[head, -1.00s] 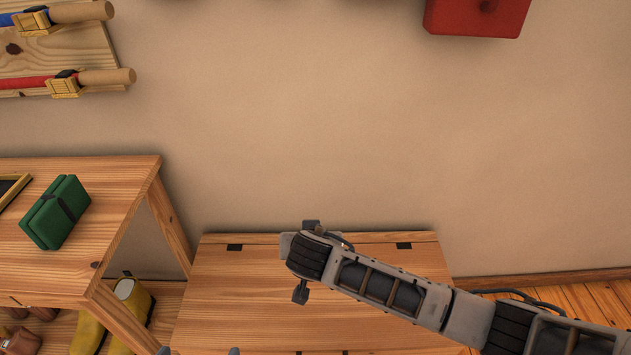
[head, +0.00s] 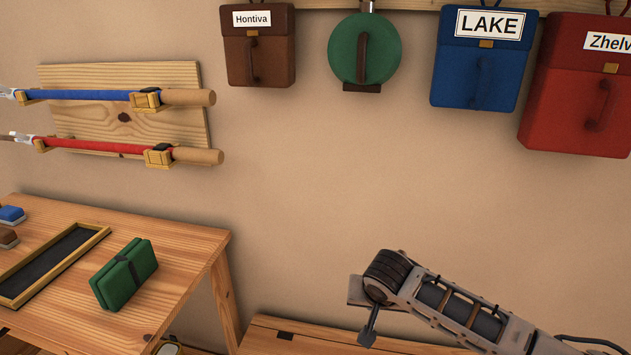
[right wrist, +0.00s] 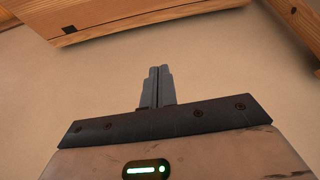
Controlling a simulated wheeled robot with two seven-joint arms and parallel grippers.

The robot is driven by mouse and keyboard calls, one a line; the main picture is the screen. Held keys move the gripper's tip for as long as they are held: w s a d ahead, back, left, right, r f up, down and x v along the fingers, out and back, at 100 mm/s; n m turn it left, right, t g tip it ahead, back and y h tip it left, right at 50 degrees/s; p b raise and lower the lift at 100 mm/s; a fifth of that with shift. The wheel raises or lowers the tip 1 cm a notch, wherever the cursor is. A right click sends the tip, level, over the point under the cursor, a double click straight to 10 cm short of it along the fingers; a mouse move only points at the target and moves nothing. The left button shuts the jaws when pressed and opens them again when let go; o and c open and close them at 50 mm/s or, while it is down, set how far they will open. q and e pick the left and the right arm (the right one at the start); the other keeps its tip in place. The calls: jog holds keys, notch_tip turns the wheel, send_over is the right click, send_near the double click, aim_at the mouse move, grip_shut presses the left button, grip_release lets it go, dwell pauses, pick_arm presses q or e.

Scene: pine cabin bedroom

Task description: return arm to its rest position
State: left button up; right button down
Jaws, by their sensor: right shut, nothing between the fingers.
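My right arm (head: 450,305) reaches in from the lower right of the head view, in front of the wall and above a wooden bench. My left gripper is in neither view now.
A wooden bench (head: 330,335) lies below the right arm. A desk (head: 185,245) at left bears a green bundle (head: 124,274) and a black-bottomed tray (head: 98,233). Several bags, including a blue one (head: 480,65), hang high on the wall. The middle wall is clear.

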jog(key=s+a+f+n+t+y, duration=0.1)
jog(key=s+a+f+n+y, duration=0.35)
jog(key=s+a+f, duration=0.4)
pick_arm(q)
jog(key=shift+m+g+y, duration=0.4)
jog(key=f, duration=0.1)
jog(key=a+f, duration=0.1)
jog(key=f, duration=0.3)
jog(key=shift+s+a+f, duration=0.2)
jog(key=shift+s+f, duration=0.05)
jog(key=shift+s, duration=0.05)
pick_arm(e)
jog(key=s+d+r+t, duration=0.1)
jog(key=s+d+t, duration=0.2)
jog(key=s+d, duration=0.4)
jog(key=s+n, duration=0.1)
jog(key=s, duration=0.7)
jog(key=shift+s+d+t, duration=0.2)
jog(key=shift+s+t, duration=0.2)
jog(key=shift+h, duration=0.25)
